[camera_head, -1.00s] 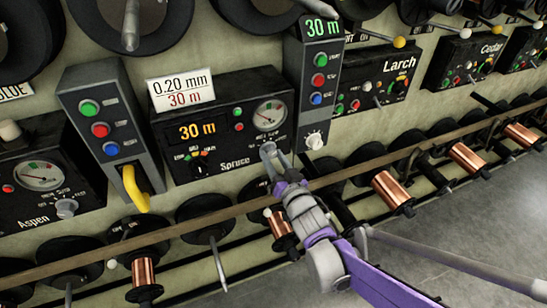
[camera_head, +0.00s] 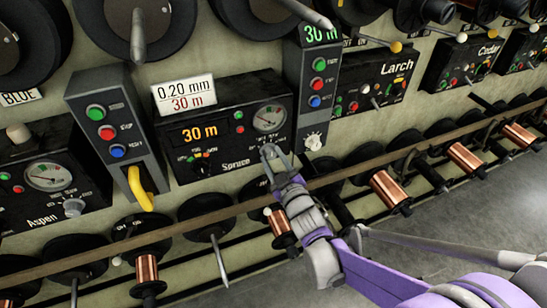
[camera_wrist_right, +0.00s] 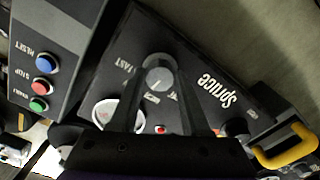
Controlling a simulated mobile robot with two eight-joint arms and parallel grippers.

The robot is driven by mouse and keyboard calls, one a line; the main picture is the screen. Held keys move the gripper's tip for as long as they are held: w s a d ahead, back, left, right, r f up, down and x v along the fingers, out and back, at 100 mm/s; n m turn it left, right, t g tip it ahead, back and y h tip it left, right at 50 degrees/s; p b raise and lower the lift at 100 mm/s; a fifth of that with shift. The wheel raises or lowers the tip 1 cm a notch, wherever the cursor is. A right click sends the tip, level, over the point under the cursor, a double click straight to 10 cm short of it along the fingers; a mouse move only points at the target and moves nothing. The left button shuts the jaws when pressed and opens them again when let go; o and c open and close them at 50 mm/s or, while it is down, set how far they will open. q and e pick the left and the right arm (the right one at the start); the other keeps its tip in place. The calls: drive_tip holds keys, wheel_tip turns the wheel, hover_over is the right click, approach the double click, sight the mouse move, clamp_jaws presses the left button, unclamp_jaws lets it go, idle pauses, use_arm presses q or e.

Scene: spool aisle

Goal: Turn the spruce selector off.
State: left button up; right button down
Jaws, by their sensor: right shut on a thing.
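The Spruce control box (camera_head: 228,148) is black and mounted on the wall, with an orange "30 m" display and a round gauge. Its grey selector knob (camera_wrist_right: 158,76) is between my right gripper's fingers in the right wrist view, with small labels around it that I cannot fully read. My right gripper (camera_head: 270,154) is shut on this knob at the box's lower right corner. The fingers hide the knob in the head view. A second, black knob (camera_head: 203,163) with coloured marks sits at the box's lower left. My left gripper is out of view.
A button post with a yellow handle (camera_head: 141,190) stands left of the box. Another button post (camera_head: 318,85) with a white knob stands close on the right. A long rail (camera_head: 190,228) and copper spools (camera_head: 388,188) run below. The Aspen box (camera_head: 45,180) is further left.

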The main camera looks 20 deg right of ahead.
drive_tip(key=n+p, duration=0.1)
drive_tip(key=n, duration=0.4)
drive_tip(key=shift+n, duration=0.3)
drive_tip(key=n+p, duration=0.1)
drive_tip(key=n, duration=0.4)
drive_tip(key=shift+n, duration=0.4)
drive_tip(key=shift+c, duration=1.9)
unclamp_jaws()
drive_tip(key=s, duration=1)
drive_tip(key=shift+s+d, duration=0.4)
drive_tip(key=shift+d, duration=0.05)
